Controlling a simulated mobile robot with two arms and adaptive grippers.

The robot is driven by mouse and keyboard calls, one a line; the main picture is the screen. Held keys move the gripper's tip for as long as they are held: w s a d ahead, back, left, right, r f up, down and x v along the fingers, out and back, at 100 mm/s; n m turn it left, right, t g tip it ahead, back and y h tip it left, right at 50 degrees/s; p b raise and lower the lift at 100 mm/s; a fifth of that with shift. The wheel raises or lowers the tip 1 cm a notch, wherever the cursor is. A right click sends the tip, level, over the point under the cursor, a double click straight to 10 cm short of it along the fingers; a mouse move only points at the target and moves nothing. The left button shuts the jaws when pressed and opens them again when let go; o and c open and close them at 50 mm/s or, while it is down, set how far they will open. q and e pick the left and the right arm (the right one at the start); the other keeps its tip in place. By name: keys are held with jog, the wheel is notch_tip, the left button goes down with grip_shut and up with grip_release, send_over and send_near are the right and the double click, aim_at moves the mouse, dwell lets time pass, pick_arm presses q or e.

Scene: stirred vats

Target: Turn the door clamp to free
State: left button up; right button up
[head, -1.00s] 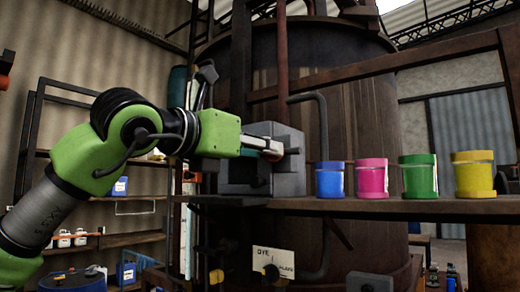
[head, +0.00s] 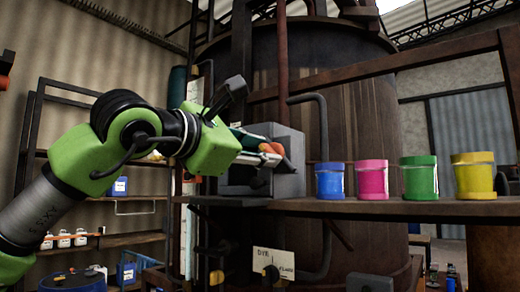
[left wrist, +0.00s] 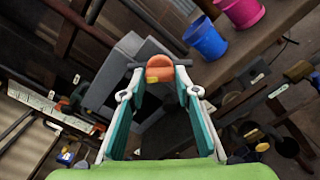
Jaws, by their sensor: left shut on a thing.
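The door clamp (left wrist: 155,68) is an orange handle with a dark crossbar on the front of a grey box (head: 278,132). The box stands at the left end of the shelf, and it also shows in the left wrist view (left wrist: 113,74). My left gripper (head: 272,154) is shut on the orange handle. In the left wrist view its two fingertips (left wrist: 158,68) sit either side of the handle. Parts of the clamp are hidden behind the fingers. My right gripper is not in view.
Blue (head: 330,181), pink (head: 371,180), green (head: 419,177) and yellow (head: 473,176) pots stand on the shelf right of the box. A large brown vat (head: 350,85) rises behind. A dye panel (head: 273,264) with a dark knob hangs below the shelf.

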pick_arm(q)
jog(key=m, duration=0.4)
jog(key=shift+m+p, duration=0.3)
jog(key=shift+p, duration=0.1)
jog(key=shift+m+p, duration=0.35)
jog(key=shift+m, duration=1.65)
jog(key=shift+c, duration=0.2)
jog(key=o, duration=1.1)
jog(key=shift+s+a, duration=0.1)
jog(key=shift+s, duration=0.05)
jog(key=v, duration=1.1)
jog(key=shift+s+a, duration=0.15)
jog(key=shift+s, duration=0.15)
